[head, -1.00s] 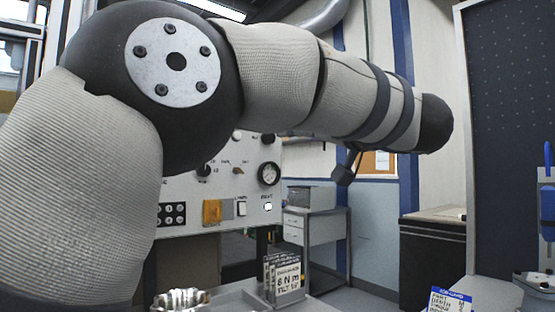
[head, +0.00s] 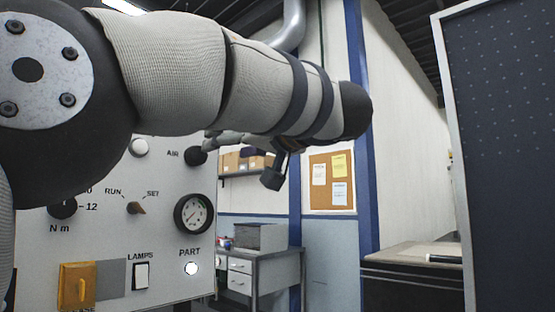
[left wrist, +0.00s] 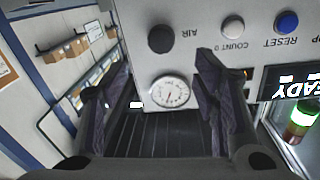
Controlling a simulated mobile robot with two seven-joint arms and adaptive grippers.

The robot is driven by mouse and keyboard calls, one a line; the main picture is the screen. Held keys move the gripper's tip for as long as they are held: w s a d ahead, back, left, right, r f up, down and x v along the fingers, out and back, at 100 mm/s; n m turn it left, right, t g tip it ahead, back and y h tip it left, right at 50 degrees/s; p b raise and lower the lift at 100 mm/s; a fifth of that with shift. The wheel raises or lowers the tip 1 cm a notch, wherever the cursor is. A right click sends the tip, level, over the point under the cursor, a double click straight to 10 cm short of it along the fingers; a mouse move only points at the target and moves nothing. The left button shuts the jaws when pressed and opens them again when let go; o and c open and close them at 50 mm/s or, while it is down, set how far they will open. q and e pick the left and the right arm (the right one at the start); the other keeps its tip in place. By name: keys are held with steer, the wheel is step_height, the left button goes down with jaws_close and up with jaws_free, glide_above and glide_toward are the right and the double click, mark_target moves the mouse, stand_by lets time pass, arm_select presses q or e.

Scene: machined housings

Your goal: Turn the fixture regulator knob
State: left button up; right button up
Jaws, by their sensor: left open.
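The fixture regulator knob appears to be the round black knob labelled AIR (head: 196,156) on the pale control panel (head: 115,215). It shows beside the arm in the head view, and the same knob (left wrist: 160,39) is upside down relative to its label in the left wrist view. The round pressure gauge (head: 194,213) sits below it. My left gripper (left wrist: 160,68) is open and empty, its two dark fingers spread on either side of the knob's line, apart from it. In the head view the gripper is mostly hidden behind my left arm. My right gripper is out of view.
The panel also carries a RUN/SET selector (head: 136,208), a LAMPS switch (head: 141,276) and an orange-yellow latch (head: 76,286). The left wrist view shows a blue RESET button (left wrist: 287,22) and a lit green stack lamp (left wrist: 304,113). A drawer desk (head: 262,268) stands behind.

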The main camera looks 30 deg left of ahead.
mark_target(199, 154)
arm_select(q)
steer(key=x, duration=1)
steer(key=shift+a, duration=0.45)
steer(key=shift+c, duration=0.6)
steer(key=c, duration=1)
